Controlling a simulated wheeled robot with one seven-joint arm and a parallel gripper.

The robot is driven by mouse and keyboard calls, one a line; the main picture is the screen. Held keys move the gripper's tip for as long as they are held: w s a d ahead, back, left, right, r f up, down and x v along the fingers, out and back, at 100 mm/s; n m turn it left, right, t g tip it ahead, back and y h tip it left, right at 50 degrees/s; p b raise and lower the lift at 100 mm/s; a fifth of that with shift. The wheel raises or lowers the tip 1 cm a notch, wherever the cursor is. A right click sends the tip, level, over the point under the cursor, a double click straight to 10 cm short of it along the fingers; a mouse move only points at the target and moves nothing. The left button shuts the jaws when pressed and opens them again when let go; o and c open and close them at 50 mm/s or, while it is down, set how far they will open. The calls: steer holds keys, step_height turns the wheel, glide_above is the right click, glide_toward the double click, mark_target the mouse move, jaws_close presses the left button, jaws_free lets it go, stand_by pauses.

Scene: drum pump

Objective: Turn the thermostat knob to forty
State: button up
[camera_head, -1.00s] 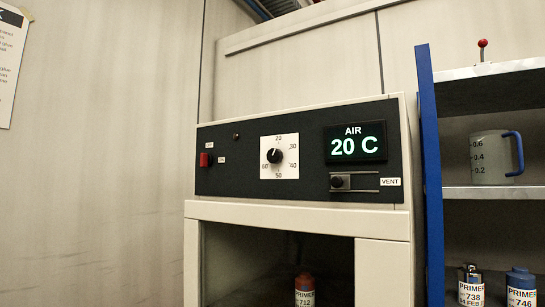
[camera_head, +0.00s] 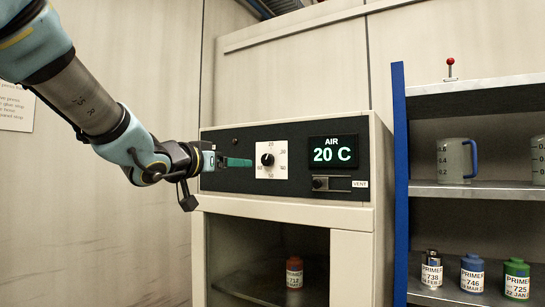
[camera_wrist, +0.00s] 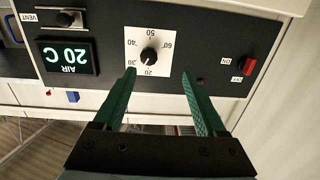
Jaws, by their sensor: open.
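The thermostat knob (camera_head: 267,160) is a small round black knob on a square white dial on the cabinet's dark control panel. In the wrist view the knob (camera_wrist: 148,56) shows upside down, with its white mark toward 20. My gripper (camera_head: 238,162) is in front of the panel, just left of the dial in the head view. In the wrist view my gripper (camera_wrist: 158,75) has its two green fingers apart, with the knob between and beyond their tips. Nothing is between the fingers. The display (camera_head: 333,153) reads AIR 20 C.
A vent slider (camera_head: 320,183) sits below the display. A red on/off switch (camera_wrist: 249,66) is on the same panel, beside the dial. A blue-edged shelf (camera_head: 470,190) at right holds a jug (camera_head: 456,160) and several primer bottles. The cabinet's lower opening holds a red-capped bottle (camera_head: 294,272).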

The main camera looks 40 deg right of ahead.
mark_target(266, 160)
steer(key=shift+m+g, duration=0.3)
steer(key=shift+g, duration=0.1)
steer(key=x, duration=0.3)
steer(key=s+r+x, duration=0.1)
steer(key=x, duration=0.6)
steer(key=shift+s+d+r+p, duration=0.2)
steer(key=shift+s+r+p, duration=0.05)
steer(key=shift+s+p, duration=0.1)
steer(key=shift+w+d+f, duration=0.1)
steer(key=shift+w+d, duration=0.1)
steer(key=shift+d, duration=0.4)
jaws_close()
